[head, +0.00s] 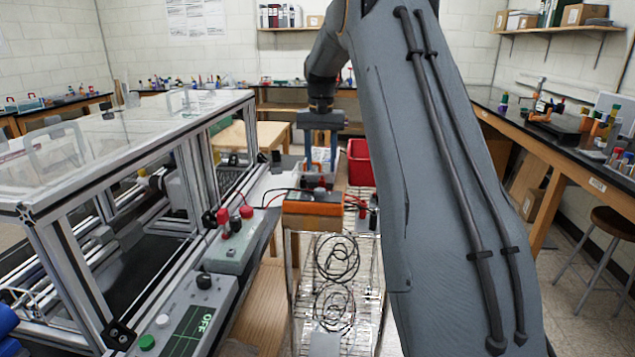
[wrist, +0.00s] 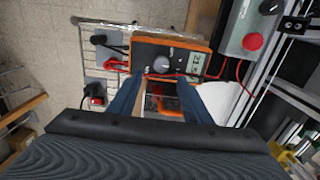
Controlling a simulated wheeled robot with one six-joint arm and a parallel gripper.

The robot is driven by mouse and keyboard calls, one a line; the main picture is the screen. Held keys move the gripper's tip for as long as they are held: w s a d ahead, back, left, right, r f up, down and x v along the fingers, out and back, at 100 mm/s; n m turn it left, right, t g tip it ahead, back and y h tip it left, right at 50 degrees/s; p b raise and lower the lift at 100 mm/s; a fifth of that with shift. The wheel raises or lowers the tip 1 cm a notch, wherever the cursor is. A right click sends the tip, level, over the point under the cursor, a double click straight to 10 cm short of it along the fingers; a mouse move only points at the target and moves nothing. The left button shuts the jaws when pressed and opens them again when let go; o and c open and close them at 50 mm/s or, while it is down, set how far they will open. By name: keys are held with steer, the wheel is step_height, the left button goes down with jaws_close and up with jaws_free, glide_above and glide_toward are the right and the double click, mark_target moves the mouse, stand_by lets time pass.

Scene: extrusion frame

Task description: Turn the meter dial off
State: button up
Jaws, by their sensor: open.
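The meter (head: 312,213) is an orange-edged box on a wire cart, and only its side shows clearly in the head view. In the wrist view the meter (wrist: 140,52) shows a dark face with a round grey dial (wrist: 162,63) near its middle. A small pale panel lies right of the dial. My gripper (head: 321,172) points down just beyond the meter in the head view. In the wrist view my gripper (wrist: 166,84) is open, its two blue fingers to either side of the dial and nothing between them. Whether the fingertips touch the meter is unclear.
The wire cart (head: 375,262) carries coiled black cables (head: 337,265). Red and black leads run by the meter. A red bin (head: 360,163) is behind. An extrusion frame (head: 75,275) fills the left.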

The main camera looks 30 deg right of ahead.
mark_target(320, 189)
steer(key=shift+a+f+p, duration=0.1)
steer(key=shift+f+p, duration=1.05)
steer(key=shift+f, duration=2.6)
steer(key=shift+c, duration=0.3)
steer(key=c, duration=1)
